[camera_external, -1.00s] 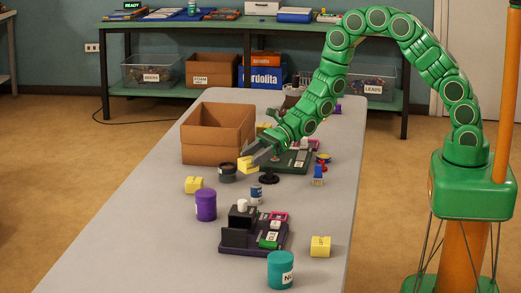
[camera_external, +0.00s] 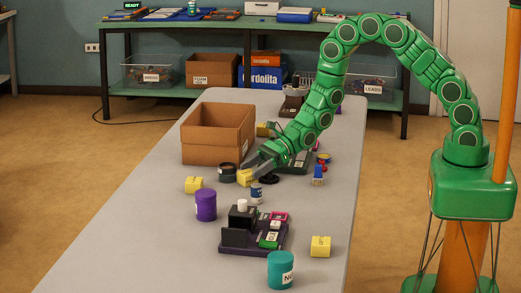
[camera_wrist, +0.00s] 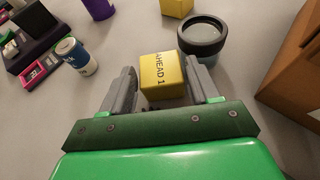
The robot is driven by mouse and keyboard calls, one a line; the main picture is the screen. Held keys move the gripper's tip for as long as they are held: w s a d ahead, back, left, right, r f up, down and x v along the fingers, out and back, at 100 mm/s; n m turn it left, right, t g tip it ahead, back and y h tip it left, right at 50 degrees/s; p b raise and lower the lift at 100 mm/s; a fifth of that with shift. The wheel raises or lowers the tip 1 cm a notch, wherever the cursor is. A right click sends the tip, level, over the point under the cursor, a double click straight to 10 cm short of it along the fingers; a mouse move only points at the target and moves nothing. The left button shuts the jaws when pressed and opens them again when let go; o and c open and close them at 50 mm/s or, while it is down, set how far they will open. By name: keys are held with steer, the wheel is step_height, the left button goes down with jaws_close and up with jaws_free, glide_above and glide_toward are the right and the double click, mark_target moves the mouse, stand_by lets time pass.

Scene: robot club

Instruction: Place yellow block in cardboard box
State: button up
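Other yellow blocks lie left (camera_external: 193,184), at front right (camera_external: 320,246) and behind the arm (camera_external: 263,129).
A dark round jar (camera_external: 227,172) stands between block and box. A white-blue can (camera_external: 257,192), purple jar (camera_external: 205,205), dark block device (camera_external: 252,235) and teal jar (camera_external: 281,269) stand nearer. The table's left side is clear.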

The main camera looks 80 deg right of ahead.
steer(key=o, duration=0.3)
steer(key=shift+r, duration=0.1)
